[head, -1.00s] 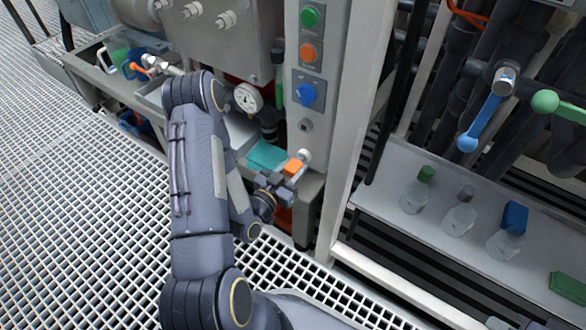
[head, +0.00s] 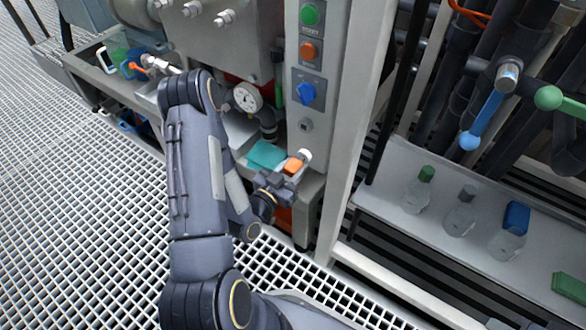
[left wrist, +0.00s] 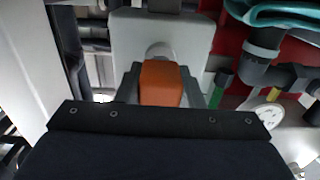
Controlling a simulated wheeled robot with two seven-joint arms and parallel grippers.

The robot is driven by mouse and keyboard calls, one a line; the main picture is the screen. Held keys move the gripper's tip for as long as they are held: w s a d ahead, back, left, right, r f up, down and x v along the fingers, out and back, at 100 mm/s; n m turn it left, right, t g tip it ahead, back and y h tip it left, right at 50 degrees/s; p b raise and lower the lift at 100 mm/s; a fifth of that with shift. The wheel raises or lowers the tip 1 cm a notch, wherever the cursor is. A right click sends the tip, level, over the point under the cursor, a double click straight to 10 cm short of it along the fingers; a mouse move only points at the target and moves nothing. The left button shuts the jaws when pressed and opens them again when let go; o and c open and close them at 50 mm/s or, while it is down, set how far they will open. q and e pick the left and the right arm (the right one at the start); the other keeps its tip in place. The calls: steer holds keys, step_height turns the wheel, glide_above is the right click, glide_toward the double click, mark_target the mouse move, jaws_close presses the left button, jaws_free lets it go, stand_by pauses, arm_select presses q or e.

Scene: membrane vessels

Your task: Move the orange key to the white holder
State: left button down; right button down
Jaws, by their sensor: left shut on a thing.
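The orange key (head: 292,166) is a small block gripped between the fingers of my left gripper (head: 284,178), which is shut on it in front of the grey control column. It also shows in the left wrist view as an orange block (left wrist: 160,84) between the two fingers (left wrist: 160,92). A white round piece (head: 305,155), which looks like the white holder, is right beyond the key. It also shows in the left wrist view (left wrist: 160,50), in front of a pale plate. I cannot tell whether the key touches it. My right gripper is not seen.
The grey column (head: 306,145) carries green, orange and blue controls. A teal cloth (head: 266,155) and a gauge (head: 247,97) are left of the key. Several bottles stand on the white shelf (head: 395,185) at right, below a blue-handled valve (head: 484,120).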

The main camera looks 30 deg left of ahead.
mark_target(288, 174)
arm_select(q)
steer(key=shift+w, duration=0.65)
stand_by(0.3)
steer(key=c, duration=0.9)
jaws_free()
steer(key=shift+s, duration=0.15)
steer(key=s, duration=0.7)
steer(key=shift+s+a+p, duration=0.3)
steer(key=shift+p, duration=0.05)
